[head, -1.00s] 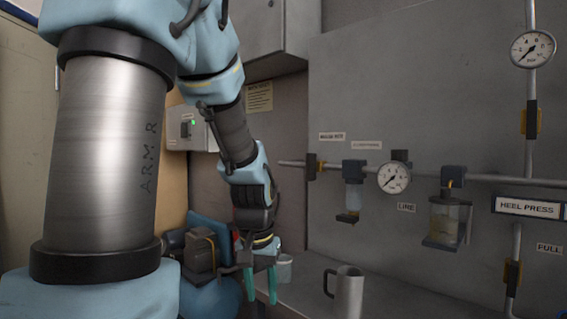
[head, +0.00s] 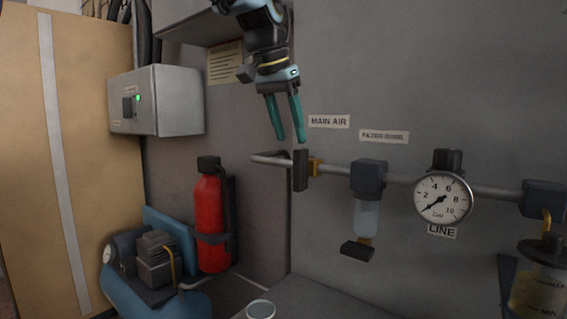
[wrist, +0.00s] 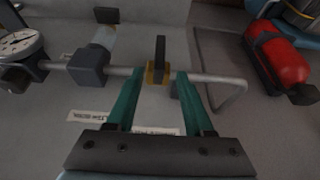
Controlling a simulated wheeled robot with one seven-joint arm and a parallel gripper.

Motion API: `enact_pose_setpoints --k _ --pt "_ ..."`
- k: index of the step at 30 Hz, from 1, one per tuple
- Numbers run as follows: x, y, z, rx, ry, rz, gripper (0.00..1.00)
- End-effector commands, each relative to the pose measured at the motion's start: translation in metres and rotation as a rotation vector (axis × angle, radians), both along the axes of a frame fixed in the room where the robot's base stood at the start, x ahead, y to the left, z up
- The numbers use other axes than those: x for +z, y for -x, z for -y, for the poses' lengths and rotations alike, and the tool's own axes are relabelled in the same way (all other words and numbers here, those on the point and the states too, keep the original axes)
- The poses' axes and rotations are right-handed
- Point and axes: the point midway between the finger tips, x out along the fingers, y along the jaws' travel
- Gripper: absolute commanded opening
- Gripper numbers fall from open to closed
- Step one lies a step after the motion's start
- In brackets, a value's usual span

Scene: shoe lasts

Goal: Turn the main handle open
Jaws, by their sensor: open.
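The main handle (head: 300,170) is a dark flat lever on a yellow valve body (head: 314,167), under the MAIN AIR label (head: 329,121). It stands upright, across the horizontal grey pipe (head: 400,189). My gripper (head: 290,140) is open and empty, its two green fingers pointing down just above the handle in the head view. In the wrist view the handle (wrist: 160,50) and the yellow valve body (wrist: 158,73) line up with the gap between the fingertips (wrist: 158,78). I see no clear contact; the exact distance is hard to tell.
A gauge (head: 442,197) and a filter bowl (head: 366,215) hang on the pipe right of the valve. A red extinguisher (head: 210,222) and a blue compressor (head: 150,272) stand lower left. A grey switch box (head: 156,100) is on the left wall. The space below the handle is open.

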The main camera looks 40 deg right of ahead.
Motion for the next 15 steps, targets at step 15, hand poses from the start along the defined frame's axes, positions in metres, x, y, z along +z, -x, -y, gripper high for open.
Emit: enact_pose_setpoints --k 15 --pt "-0.077 -0.009 0.03 0.003 -0.002 -0.001 0.53"
